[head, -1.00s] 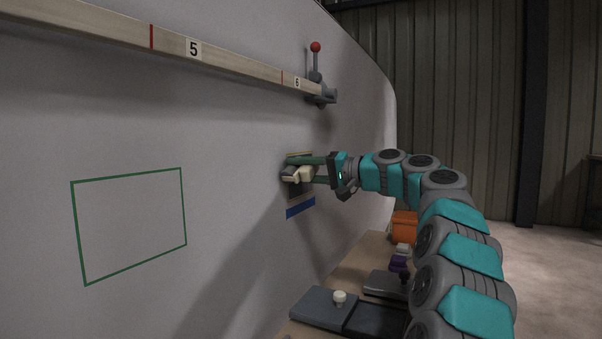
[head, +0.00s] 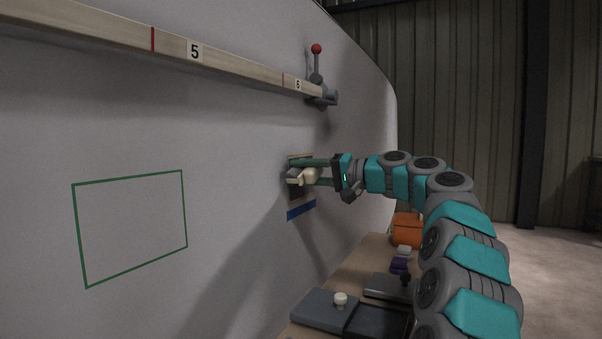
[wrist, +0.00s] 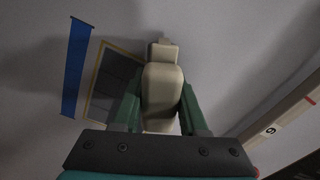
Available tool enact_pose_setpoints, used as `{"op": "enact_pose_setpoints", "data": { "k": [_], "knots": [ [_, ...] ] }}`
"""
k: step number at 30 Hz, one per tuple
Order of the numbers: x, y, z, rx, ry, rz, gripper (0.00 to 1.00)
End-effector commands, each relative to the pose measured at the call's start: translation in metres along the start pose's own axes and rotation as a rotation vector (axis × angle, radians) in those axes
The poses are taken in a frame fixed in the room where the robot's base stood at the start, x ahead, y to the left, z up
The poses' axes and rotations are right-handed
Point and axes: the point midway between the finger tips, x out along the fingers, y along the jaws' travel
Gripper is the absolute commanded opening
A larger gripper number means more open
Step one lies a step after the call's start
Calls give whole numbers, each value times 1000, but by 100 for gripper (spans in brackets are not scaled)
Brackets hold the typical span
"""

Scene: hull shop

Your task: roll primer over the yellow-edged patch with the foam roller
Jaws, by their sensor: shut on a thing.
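My gripper (head: 324,172) is shut on the foam roller (head: 306,176), a cream-coloured tool with a grey part at its wall end. In the wrist view the roller's cream body (wrist: 163,95) sits between the green fingers (wrist: 158,108). The yellow-edged patch (wrist: 114,80) has a dark grey inside and lies on the hull wall, partly behind a finger and the roller. In the head view the patch (head: 303,197) is mostly hidden behind the roller and fingers. The roller is at or very near the patch; I cannot tell whether it touches.
A blue strip (head: 301,210) is on the wall below the patch. A green-outlined rectangle (head: 130,228) is at left. A numbered wooden batten (head: 230,61) runs above, ending at a red-knobbed clamp (head: 316,80). Below, a bench (head: 360,270) carries grey trays (head: 325,308) and an orange box (head: 407,229).

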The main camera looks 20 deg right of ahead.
Motion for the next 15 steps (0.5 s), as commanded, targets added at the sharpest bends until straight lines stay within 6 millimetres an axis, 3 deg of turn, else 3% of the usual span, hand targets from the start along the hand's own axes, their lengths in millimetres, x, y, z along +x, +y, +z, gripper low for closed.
{"op": "enact_pose_setpoints", "data": {
  "k": [15],
  "knots": [
    [-10,0,-1,0,2,-1,0]
  ]
}}
